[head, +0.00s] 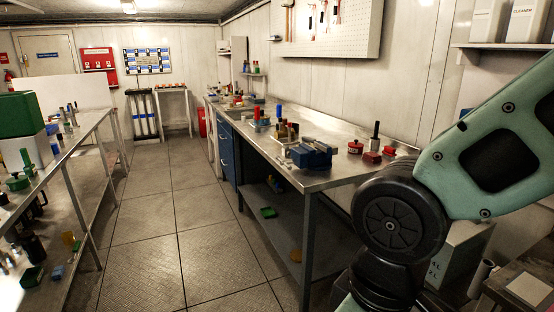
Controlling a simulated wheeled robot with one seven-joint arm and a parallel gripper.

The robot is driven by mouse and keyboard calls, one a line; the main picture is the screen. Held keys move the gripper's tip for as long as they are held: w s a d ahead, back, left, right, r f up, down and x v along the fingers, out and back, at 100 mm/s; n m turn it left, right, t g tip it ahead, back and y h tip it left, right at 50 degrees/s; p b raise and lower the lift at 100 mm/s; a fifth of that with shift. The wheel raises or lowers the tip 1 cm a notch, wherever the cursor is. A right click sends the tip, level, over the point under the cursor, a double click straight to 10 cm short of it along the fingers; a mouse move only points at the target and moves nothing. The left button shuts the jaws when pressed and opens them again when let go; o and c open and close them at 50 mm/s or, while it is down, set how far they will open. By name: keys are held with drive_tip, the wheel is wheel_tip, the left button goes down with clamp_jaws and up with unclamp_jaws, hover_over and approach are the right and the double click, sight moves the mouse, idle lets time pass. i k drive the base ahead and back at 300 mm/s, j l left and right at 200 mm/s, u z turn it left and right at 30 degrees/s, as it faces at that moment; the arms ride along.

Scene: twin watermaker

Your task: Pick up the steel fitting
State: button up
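I cannot single out the steel fitting for certain. Several small metallic pieces (8,262) lie on the lower shelf of the left bench, too small to identify. Some small pale items also show beside the blue vise (312,155) on the right workbench, and I cannot tell whether any is the fitting. My arm's teal and black links fill the right side of the view. My gripper is outside the picture, so its state and anything it holds are hidden.
The long steel workbench (345,172) on the right holds red parts (355,147), bottles and tools. The left bench (80,135) carries green and blue parts and a green box (20,118). The tiled floor aisle (180,205) between them is clear. A pegboard (335,28) hangs above.

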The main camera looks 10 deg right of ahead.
sight(286, 151)
drive_tip(key=i, duration=0.6)
drive_tip(key=i+j, duration=0.25)
drive_tip(key=i, duration=0.25)
drive_tip(key=i+j+z, duration=0.1)
drive_tip(key=i+j, duration=0.15)
drive_tip(key=i, duration=0.2)
drive_tip(key=i+j, duration=0.3)
drive_tip(key=i, duration=0.2)
drive_tip(key=i+j+z, duration=0.1)
drive_tip(key=i+j, duration=0.2)
drive_tip(key=i, duration=0.2)
